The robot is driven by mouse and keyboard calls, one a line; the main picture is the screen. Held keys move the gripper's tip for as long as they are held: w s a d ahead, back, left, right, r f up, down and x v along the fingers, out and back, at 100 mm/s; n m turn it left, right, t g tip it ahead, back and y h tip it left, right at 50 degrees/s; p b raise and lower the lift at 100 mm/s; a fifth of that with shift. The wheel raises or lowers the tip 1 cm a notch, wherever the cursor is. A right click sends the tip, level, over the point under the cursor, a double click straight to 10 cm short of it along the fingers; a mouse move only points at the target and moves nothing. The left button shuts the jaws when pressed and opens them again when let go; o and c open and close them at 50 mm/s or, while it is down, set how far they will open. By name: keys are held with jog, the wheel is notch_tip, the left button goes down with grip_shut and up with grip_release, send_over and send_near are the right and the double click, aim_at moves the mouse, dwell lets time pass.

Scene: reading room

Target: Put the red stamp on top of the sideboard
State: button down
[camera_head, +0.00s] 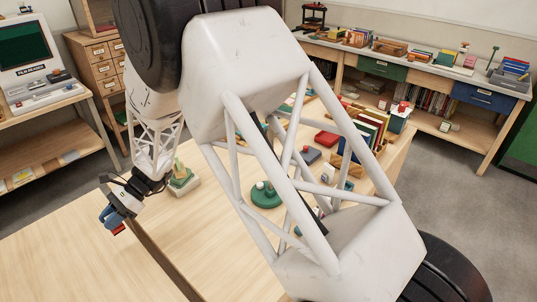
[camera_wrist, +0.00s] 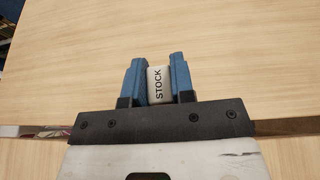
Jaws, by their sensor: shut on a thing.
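My gripper (camera_head: 113,222) is at the left in the head view, over a bare pale wooden top (camera_head: 60,255) that may be the sideboard. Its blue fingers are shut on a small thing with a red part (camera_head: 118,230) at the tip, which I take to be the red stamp. In the wrist view, my gripper (camera_wrist: 157,75) has a cream block marked "STOCK" (camera_wrist: 158,86) between its fingers; no red shows there. I cannot tell whether the stamp touches the wood.
A second wooden table (camera_head: 235,235) adjoins across a narrow gap and carries a green round piece (camera_head: 265,195), a small green-and-white item (camera_head: 182,180) and several books (camera_head: 365,130). My arm hides part of it. The wood around my gripper is clear.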

notch_tip(320, 180, up, 30)
jog(key=r, duration=0.1)
jog(key=w+d+m+t+y, duration=0.4)
jog(key=w+d+m+t, duration=0.65)
jog(key=w+d, duration=1.35)
jog(key=w+d+m+t+h, duration=0.1)
jog(key=w+d+m+t, duration=0.2)
jog(key=d, duration=0.7)
jog(key=w+d+m+t+h, duration=0.1)
jog(key=w+d+m+t, duration=0.15)
jog(key=d, duration=0.75)
jog(key=w+d+m+t+h, duration=0.1)
jog(key=w+d+m+t, duration=0.15)
jog(key=d, duration=0.75)
notch_tip(320, 180, down, 27)
jog(key=shift+d+t+h, duration=0.3)
jog(key=shift+t, duration=0.15)
jog(key=shift+s+r, duration=0.1)
jog(key=shift+f, duration=3.1)
